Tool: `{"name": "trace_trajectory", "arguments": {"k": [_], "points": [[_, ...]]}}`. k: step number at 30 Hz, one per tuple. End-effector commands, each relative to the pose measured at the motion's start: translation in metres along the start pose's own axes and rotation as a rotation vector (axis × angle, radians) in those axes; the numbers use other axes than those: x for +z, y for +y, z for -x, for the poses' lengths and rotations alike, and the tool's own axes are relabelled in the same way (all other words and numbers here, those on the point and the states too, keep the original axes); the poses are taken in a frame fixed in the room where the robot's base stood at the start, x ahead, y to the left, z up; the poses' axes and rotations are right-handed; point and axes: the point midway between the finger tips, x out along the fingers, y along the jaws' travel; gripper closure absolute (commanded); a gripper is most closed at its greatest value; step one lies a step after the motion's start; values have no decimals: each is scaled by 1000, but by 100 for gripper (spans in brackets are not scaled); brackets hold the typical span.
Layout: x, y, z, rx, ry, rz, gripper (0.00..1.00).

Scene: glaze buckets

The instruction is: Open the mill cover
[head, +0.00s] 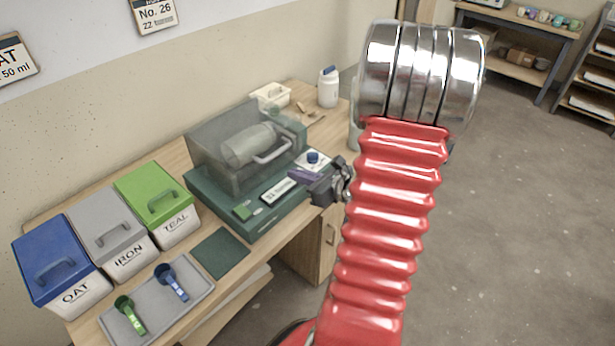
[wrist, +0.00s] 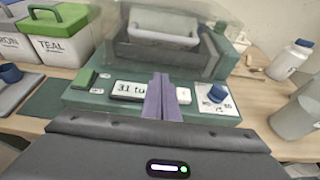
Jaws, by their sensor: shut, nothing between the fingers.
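The mill has a green base (head: 262,212) and a smoky see-through cover (head: 215,135), which is down over a pale drum (head: 250,146). A light grey bar handle (head: 273,152) is on the cover's front. In the wrist view, the handle (wrist: 165,38) is beyond my fingers. My gripper (head: 297,174) is shut and empty, with purple fingers, over the front right of the mill's panel. It also shows in the wrist view (wrist: 161,78), partly hiding the display (wrist: 128,90). The fingers look apart from the handle.
Blue (head: 55,265), grey (head: 108,225) and green (head: 158,195) lidded bins stand left of the mill. A grey tray (head: 190,306) holds two scoops. A blue knob (wrist: 217,93) is right of my fingers. A white bottle (head: 328,90) stands behind. A grey container (wrist: 298,108) stands at right.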

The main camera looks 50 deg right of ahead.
Motion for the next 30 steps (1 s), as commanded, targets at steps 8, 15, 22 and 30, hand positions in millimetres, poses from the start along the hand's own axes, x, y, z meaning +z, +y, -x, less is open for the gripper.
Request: {"name": "trace_trajectory", "arguments": {"k": [8,15,22,30], "points": [[13,0,-19,1,-2,3,100],[35,0,-24,1,-2,2,100],[40,0,-26,0,0,0,100],[40,-1,-25,0,1,0,100]]}}
